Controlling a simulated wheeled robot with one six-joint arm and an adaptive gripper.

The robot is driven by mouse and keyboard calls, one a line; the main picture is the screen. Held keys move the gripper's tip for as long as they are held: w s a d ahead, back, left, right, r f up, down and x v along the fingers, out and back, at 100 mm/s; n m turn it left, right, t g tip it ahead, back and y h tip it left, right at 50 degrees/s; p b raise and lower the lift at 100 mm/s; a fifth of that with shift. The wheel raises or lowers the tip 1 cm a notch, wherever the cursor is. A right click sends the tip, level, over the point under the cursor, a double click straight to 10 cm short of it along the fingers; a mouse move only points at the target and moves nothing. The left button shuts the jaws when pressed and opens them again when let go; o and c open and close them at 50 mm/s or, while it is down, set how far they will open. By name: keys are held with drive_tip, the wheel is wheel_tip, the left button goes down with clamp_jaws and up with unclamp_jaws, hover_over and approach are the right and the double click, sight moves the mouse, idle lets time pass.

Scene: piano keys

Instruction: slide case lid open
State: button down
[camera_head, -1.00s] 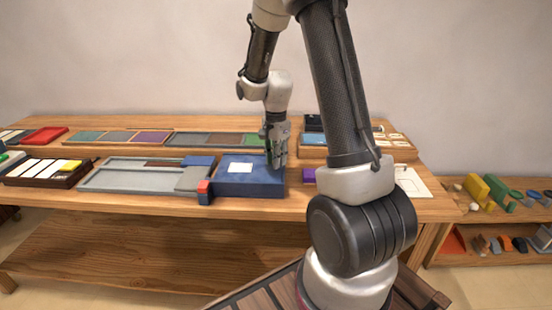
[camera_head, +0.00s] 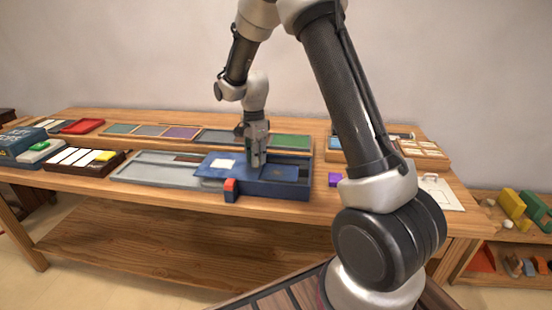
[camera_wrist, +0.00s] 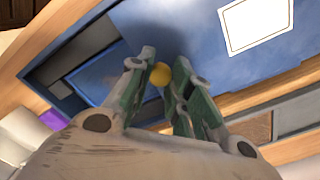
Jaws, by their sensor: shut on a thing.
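The blue case (camera_head: 275,190) stands at the front of the table. Its blue lid (camera_head: 208,172), with a white label, is shifted left and overhangs the grey tray beside it. The right part of the case is uncovered. My gripper (camera_head: 256,163) points down over the case. In the wrist view, my gripper (camera_wrist: 160,82) is shut on a small yellow knob (camera_wrist: 160,75) on the lid (camera_wrist: 195,45). The open part of the case (camera_wrist: 75,72) shows at left there, with a dark interior. The fingers hide part of the lid.
A grey tray (camera_head: 140,170) lies left of the case, partly under the lid. Coloured panels (camera_head: 150,131) lie behind. A small purple block (camera_head: 335,180) is to the right.

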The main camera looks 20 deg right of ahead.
sight(247, 166)
drive_tip(key=shift+w+a, duration=0.5)
drive_tip(key=shift+a, duration=0.2)
drive_tip(key=shift+w+a, duration=0.5)
drive_tip(key=shift+a, duration=0.2)
drive_tip(key=c, duration=1.3)
unclamp_jaws()
drive_tip(key=shift+o, duration=0.2)
wheel_tip(247, 166, up, 12)
